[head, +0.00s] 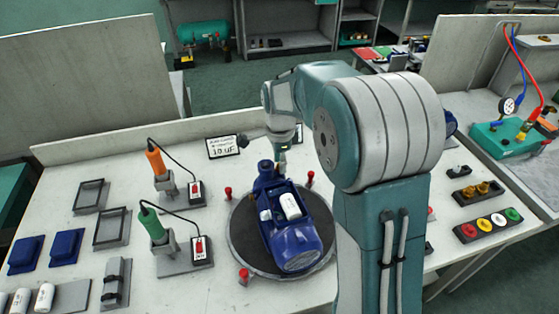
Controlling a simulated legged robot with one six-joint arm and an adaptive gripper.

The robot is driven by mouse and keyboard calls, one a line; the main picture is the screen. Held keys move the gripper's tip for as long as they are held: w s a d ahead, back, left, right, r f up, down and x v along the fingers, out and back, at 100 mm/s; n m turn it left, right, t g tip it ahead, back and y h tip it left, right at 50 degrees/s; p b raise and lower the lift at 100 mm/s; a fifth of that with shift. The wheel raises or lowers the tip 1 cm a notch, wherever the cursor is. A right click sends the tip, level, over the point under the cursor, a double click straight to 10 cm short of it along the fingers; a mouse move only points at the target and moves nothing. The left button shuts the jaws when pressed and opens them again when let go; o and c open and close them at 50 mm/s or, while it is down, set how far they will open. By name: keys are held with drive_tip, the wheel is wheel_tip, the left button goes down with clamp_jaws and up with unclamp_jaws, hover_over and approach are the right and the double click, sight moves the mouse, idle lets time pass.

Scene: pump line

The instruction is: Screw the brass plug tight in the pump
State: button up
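The blue pump (297,243) lies on a dark round plate in the middle of the bench. A white cylinder (290,206) sits in its open top. My gripper (282,165) is small in view and points down at the pump's far end, close to the upright blue port (265,170). Whether it touches the pump, and whether its fingers are open or shut, is too small to tell. I cannot make out a brass plug at the gripper or in the pump. Two brass-coloured pieces (478,190) sit in a black holder at the right.
Red pegs (228,193) stand around the round plate (241,226). An orange-handled tool (155,160) and a green-handled tool (151,226) stand in holders at the left, with cables. A block with coloured caps (489,225) is at the right. My arm hides the bench right of the pump.

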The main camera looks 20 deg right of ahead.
idle(0.3)
drive_tip(key=shift+n, duration=1.7)
drive_tip(key=n, duration=0.3)
drive_tip(key=shift+n, duration=0.3)
drive_tip(key=shift+r, duration=0.15)
clamp_jaws()
